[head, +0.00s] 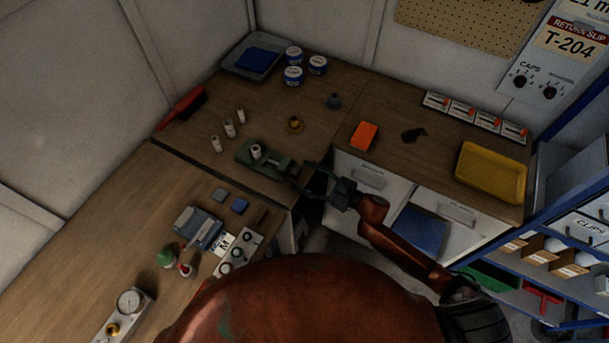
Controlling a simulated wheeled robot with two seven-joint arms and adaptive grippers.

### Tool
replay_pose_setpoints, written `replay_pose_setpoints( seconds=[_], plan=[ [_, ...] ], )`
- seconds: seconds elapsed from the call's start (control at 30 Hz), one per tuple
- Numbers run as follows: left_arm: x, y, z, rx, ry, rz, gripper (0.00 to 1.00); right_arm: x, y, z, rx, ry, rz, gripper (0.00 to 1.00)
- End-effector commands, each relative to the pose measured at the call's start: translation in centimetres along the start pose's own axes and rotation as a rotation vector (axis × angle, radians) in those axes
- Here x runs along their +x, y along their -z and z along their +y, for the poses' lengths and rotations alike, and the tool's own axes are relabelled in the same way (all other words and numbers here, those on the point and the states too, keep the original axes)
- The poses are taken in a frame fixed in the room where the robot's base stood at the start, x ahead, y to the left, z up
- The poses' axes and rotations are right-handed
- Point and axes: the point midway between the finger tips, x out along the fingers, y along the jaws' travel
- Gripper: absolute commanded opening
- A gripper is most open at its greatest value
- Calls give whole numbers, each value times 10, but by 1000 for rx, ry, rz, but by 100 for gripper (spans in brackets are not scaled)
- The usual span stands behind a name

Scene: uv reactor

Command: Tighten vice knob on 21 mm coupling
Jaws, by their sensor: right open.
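A small green vice (272,163) sits on the wooden bench near its inner corner. A short pale coupling (256,152) stands upright at the vice's left end. My right gripper (310,178) reaches in from the lower right, at the vice's right end. Its jaws are open, around or beside the knob end. The knob is too dark and too covered by the fingers to make out, and I cannot tell whether they touch it. My left gripper is not in view.
An orange box (364,136) and a yellow tray (491,173) lie on the right counter. A blue-grey device (198,228) sits on the front bench.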

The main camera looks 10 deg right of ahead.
Motion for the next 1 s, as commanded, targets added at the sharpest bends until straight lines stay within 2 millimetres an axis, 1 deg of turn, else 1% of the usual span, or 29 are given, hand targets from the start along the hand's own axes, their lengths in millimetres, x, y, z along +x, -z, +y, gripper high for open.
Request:
replay_pose_setpoints(
  seconds=[0.1,0.7,0.83,1.0],
  plan=[
    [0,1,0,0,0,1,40,0,0,0,0,0,0,54],
    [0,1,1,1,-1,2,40,0,0,0,0,0,0,13],
    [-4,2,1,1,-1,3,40,0,2,0,19,0,-1,13],
    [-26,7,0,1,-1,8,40,0,6,0,147,1,-1,13]
  ],
)
